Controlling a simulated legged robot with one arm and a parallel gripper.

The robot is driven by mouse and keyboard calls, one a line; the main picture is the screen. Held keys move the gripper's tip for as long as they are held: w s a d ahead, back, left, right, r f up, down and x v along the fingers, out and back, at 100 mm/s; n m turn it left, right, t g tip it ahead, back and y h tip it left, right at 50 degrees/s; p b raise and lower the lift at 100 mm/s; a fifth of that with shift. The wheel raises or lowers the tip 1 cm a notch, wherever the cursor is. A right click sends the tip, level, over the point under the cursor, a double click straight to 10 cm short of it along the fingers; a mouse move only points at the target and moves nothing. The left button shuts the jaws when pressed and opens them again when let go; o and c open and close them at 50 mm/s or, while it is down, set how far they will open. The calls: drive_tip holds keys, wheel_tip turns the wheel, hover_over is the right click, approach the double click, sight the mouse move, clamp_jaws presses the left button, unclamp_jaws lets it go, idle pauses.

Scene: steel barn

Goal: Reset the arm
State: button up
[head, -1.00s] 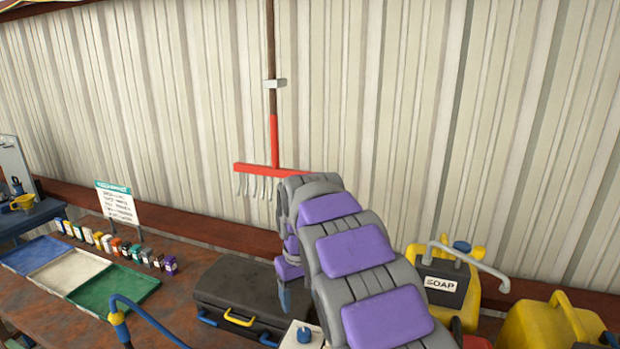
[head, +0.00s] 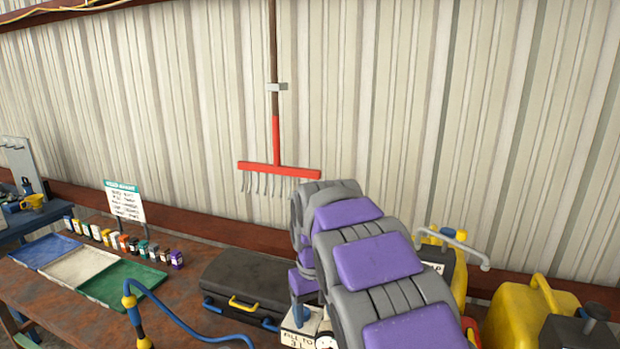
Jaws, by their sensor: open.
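My purple and grey padded arm (head: 375,262) rises from the bottom right and bends over in the middle of the head view.
A rusty brown bench (head: 185,312) carries blue, white and green trays (head: 125,283), several small bottles (head: 130,243) and a sign (head: 125,205). A blue hose (head: 180,320) arches in front. Yellow jugs (head: 520,310) stand right of my arm. A red rake (head: 278,168) hangs behind.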

drive_tip(key=s+d+f+m+b, duration=0.1)
drive_tip(key=s+d+f+b, duration=0.15)
drive_tip(key=s, duration=0.35)
drive_tip(key=s+d+f+m+b, duration=0.1)
drive_tip(key=s+d, duration=0.3)
drive_tip(key=s, duration=0.2)
drive_tip(key=s+d+f+m+b, duration=0.1)
drive_tip(key=s+d+b, duration=0.1)
drive_tip(key=s+d, duration=0.35)
drive_tip(key=s+f+b, duration=0.2)
drive_tip(key=s+f, duration=0.3)
drive_tip(key=s, duration=0.5)
drive_tip(key=s+d+f+m+g+b, duration=0.1)
drive_tip(key=s+f+b, duration=0.1)
drive_tip(key=s+f, duration=0.3)
drive_tip(key=s, duration=0.4)
drive_tip(key=shift+s+m+g, duration=0.3)
drive_tip(key=shift+s, duration=0.05)
drive_tip(key=shift+f, duration=0.1)
